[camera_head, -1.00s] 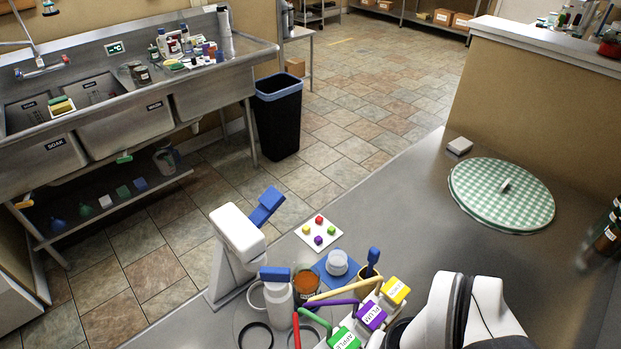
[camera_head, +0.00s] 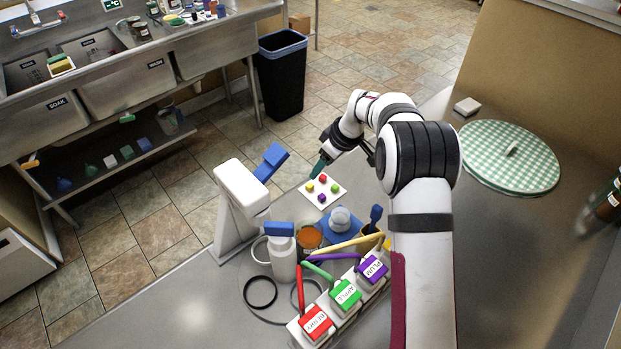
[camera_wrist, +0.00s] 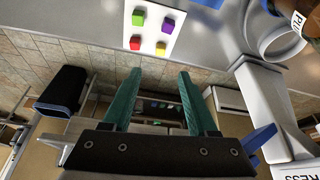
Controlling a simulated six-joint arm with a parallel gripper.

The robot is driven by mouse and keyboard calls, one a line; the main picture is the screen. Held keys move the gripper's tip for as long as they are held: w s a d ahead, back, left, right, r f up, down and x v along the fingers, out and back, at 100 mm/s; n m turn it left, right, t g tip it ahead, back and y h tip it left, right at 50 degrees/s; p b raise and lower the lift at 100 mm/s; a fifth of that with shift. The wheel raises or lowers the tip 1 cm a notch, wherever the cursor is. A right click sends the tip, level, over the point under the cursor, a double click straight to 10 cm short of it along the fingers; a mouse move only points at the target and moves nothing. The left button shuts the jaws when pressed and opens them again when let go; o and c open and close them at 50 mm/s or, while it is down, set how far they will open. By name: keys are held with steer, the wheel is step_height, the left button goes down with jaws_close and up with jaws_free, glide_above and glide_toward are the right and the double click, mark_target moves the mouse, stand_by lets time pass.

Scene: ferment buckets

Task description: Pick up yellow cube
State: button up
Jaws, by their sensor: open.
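The yellow cube (camera_head: 310,187) sits on a small white card (camera_head: 323,206) with a red cube (camera_head: 322,178), a green cube (camera_head: 335,188) and a purple cube (camera_head: 321,198). In the wrist view the yellow cube (camera_wrist: 161,48) is at the card's lower right, beside the red cube (camera_wrist: 135,43) and below the purple cube (camera_wrist: 168,25). My gripper (camera_wrist: 159,72) has its two teal fingers apart with nothing between them. In the head view my gripper (camera_head: 319,168) is just beyond the card's far edge, near the red cube; its height is hard to tell.
A white stand with a blue paddle (camera_head: 240,195) rises left of the card. A white jar on a blue mat (camera_head: 341,218), an amber cup (camera_head: 309,238) and a rack with labelled blocks (camera_head: 345,295) are nearer. A checkered round lid (camera_head: 508,157) lies right.

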mark_target(311, 186)
steer(key=x, duration=0.9)
steer(key=shift+s+d+f, duration=0.1)
steer(key=shift+f, duration=0.45)
jaws_close()
